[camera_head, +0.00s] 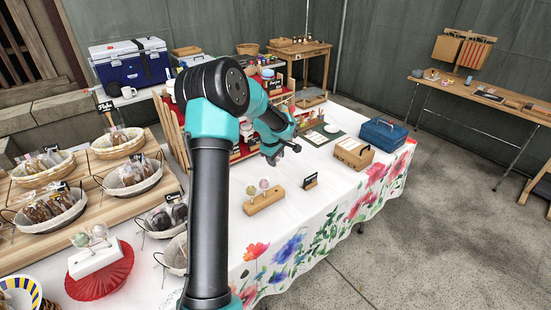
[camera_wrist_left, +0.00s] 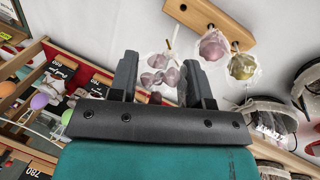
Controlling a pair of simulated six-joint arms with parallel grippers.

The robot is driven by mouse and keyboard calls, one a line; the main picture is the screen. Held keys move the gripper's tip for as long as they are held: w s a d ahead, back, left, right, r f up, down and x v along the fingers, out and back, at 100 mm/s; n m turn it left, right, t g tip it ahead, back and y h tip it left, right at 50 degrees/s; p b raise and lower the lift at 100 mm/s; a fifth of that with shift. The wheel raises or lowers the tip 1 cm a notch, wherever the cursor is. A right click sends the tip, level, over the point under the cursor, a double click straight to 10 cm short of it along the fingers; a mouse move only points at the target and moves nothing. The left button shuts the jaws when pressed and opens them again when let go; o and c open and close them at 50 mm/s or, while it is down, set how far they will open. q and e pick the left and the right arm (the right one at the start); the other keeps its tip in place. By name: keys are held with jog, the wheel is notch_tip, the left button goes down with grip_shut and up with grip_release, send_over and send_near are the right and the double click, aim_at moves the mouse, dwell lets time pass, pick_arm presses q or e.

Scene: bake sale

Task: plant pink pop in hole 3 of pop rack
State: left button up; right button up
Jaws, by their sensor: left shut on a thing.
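The pop rack (camera_head: 265,203) is a small wooden block on the white tablecloth. It carries a pinkish pop (camera_head: 264,184) and a greenish pop (camera_head: 250,190). My left gripper (camera_head: 282,151) is above the table, behind the rack. In its wrist view the left gripper (camera_wrist_left: 160,80) is shut on the pink pop (camera_wrist_left: 157,74), a clear-wrapped pop with pink patches. Its stick points up the picture, toward the rack. My right gripper is out of view.
A small black sign (camera_head: 310,182) stands right of the rack. Behind are a wooden box (camera_head: 354,153) and a blue case (camera_head: 383,134). Baskets of wrapped goods (camera_head: 130,175) fill the left. A white stand with pops (camera_head: 93,258) is at front left. Cloth around the rack is clear.

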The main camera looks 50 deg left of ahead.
pick_arm(q)
jog(key=shift+d, duration=0.1)
jog(key=shift+f, duration=2.9)
jog(key=shift+f, duration=2.25)
jog(key=o, duration=0.7)
jog(key=shift+r, duration=0.15)
jog(key=v, duration=1.7)
jog(key=shift+w+d, duration=0.1)
